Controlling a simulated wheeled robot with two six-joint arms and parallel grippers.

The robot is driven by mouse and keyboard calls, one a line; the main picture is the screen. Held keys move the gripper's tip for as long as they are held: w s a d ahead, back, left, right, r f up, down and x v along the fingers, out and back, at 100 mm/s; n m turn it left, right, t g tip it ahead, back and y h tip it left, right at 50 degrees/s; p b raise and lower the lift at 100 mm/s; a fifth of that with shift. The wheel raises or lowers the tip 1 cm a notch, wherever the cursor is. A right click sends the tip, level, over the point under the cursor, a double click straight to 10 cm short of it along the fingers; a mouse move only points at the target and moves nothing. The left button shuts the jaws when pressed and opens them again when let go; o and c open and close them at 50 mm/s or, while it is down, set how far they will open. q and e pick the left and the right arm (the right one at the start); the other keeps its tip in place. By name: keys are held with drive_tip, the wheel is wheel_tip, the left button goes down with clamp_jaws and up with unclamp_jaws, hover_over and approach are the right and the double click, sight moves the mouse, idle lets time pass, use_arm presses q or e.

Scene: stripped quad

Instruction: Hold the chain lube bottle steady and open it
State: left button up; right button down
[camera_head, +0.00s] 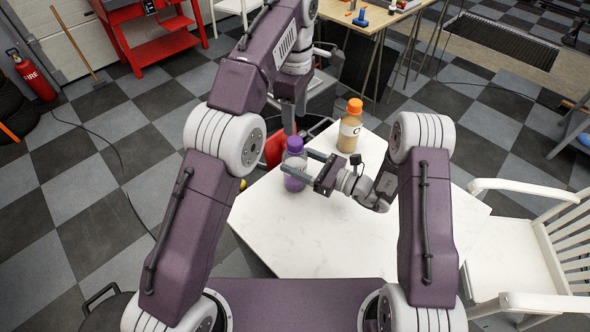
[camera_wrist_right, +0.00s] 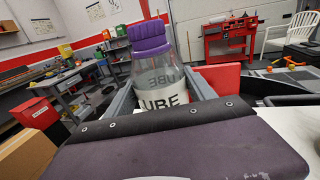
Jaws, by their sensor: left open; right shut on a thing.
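The chain lube bottle (camera_head: 295,181) has a purple cap (camera_head: 294,144) and a clear body. In the right wrist view the bottle (camera_wrist_right: 160,78) shows a pale label reading "LUBE", and its purple cap (camera_wrist_right: 149,36) is on. My right gripper (camera_head: 304,168) is shut on the bottle's body from the right, one finger on each side. The bottle looks upright near the white table's far left edge; whether its base touches the table is unclear. My left gripper (camera_head: 289,119) is open, pointing down just above and behind the purple cap; its fingers are seen nearly edge-on.
An orange-capped bottle (camera_head: 349,134) stands on the white table (camera_head: 300,242), right of the lube bottle. A red object (camera_head: 273,150) is behind the table's far left edge. A white chair (camera_head: 515,255) is at the right. The table's front is clear.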

sight(295, 141)
use_arm(q)
drive_tip(key=shift+o, duration=0.8)
drive_tip(key=shift+w+m, duration=0.15)
drive_tip(key=shift+m, duration=0.25)
drive_tip(key=w+m, duration=0.1)
drive_tip(key=f+m, duration=0.1)
drive_tip(key=w+f+m+t, duration=0.1)
drive_tip(key=shift+w+a+f+m, duration=0.15)
drive_tip(key=shift+w+f+m, duration=0.05)
drive_tip(key=shift+w+m, duration=0.1)
drive_tip(key=s+m+t, duration=0.1)
drive_tip(key=m, duration=0.1)
drive_tip(key=s+r+m+t, duration=0.1)
drive_tip(key=s+m, duration=0.1)
drive_tip(key=m, duration=0.1)
drive_tip(key=s+r+m, duration=0.1)
drive_tip(key=m, duration=0.1)
drive_tip(key=shift+s+a+m+t+y, duration=0.15)
drive_tip(key=shift+m+t+y, duration=0.25)
drive_tip(key=s+r, duration=0.4)
drive_tip(key=shift+m+t+h, duration=0.3)
drive_tip(key=shift+m+t, duration=0.1)
drive_tip(key=x, duration=1.2)
drive_tip(key=shift+d+f, duration=0.15)
drive_tip(key=shift+d, duration=0.25)
clamp_jaws()
drive_tip(key=shift+w+r, duration=0.1)
drive_tip(key=shift+r, duration=0.15)
drive_tip(key=shift+r, duration=0.9)
